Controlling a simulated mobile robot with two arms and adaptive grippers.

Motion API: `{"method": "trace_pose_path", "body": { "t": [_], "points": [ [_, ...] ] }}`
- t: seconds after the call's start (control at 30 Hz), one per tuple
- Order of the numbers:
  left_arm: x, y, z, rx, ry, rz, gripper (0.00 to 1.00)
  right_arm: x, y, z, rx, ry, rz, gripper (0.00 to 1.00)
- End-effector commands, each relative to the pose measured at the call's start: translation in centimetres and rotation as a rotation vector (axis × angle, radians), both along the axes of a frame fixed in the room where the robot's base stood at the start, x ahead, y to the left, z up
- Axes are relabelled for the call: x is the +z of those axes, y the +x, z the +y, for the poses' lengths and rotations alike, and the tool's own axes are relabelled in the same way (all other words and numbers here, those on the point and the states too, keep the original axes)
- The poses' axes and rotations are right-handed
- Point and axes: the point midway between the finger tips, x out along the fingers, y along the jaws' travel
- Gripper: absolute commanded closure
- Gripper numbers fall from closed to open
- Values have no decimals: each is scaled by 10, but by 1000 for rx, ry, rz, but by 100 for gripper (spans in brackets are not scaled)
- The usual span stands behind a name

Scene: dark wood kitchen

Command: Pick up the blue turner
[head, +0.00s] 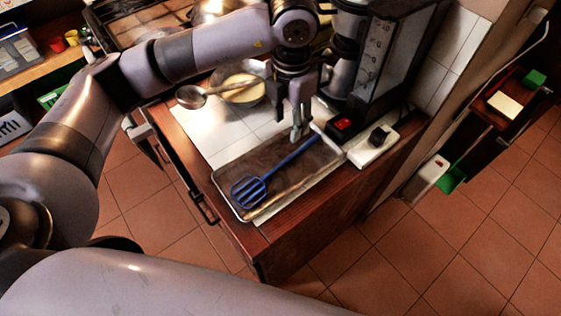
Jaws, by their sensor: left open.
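The blue turner (250,190) lies on a shallow metal tray (284,204) on the wooden counter. Its slotted head is at the tray's left end and its handle runs up to the right. My left gripper (297,134) points down just above the far edge of the tray, close to the upper part of the handle. It is open and holds nothing that I can see. I cannot tell whether a finger touches the handle, and part of the handle's end region is close to the fingers. My right gripper is not in view.
A coffee machine (388,60) stands right behind the tray, with a white device (374,148) in front of it. A bowl (243,88) and a ladle (191,96) are on the white tiles left of the gripper. The counter's front edge is close to the tray.

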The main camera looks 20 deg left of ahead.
Motion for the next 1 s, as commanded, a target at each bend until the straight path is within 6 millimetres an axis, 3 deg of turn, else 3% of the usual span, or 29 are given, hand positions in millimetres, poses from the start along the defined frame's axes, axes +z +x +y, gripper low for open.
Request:
{"method": "trace_pose_path", "body": {
  "t": [0.13, 0.3, 0.6, 0.8, 1.0],
  "points": [
    [-31, -1, 0, 1, 1, 6, 59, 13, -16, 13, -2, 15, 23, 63],
    [-62, 0, 0, 1, 0, 4, 59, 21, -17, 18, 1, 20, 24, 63],
    [-85, 2, -2, 1, -1, 3, 59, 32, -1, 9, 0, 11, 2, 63],
    [-116, 6, -4, 1, 0, 4, 59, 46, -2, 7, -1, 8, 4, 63],
    [-130, 7, -4, -1, -1, 0, 59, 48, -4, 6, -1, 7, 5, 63]
  ]
}}
